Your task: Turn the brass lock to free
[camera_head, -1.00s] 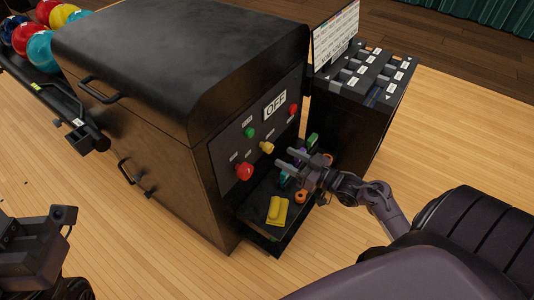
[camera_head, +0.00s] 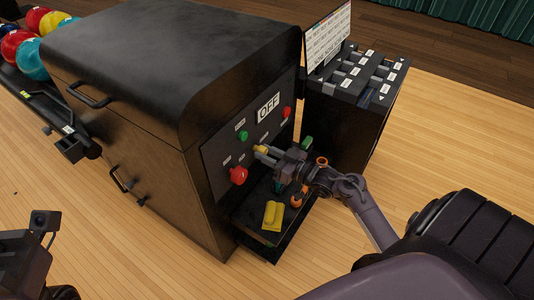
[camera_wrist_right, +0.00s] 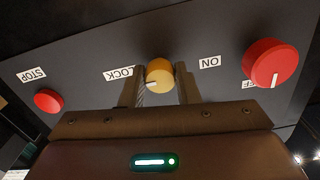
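The brass lock (camera_head: 261,149) is a yellow knob on the dark control panel of the black machine. In the right wrist view it shows as a brass knob (camera_wrist_right: 159,72) between upside-down LOCK and ON labels, with a pale mark low on its face. My right gripper (camera_head: 269,156) is at the panel in front of it. In the right wrist view its two fingers (camera_wrist_right: 161,92) stand either side of the knob, seemingly slightly apart from it; contact is unclear. My left arm's end (camera_head: 25,262) is at the lower left; its fingertips are not clear.
Below, an open tray (camera_head: 258,243) holds a yellow item (camera_head: 272,215). A black cabinet (camera_head: 345,125) stands right.

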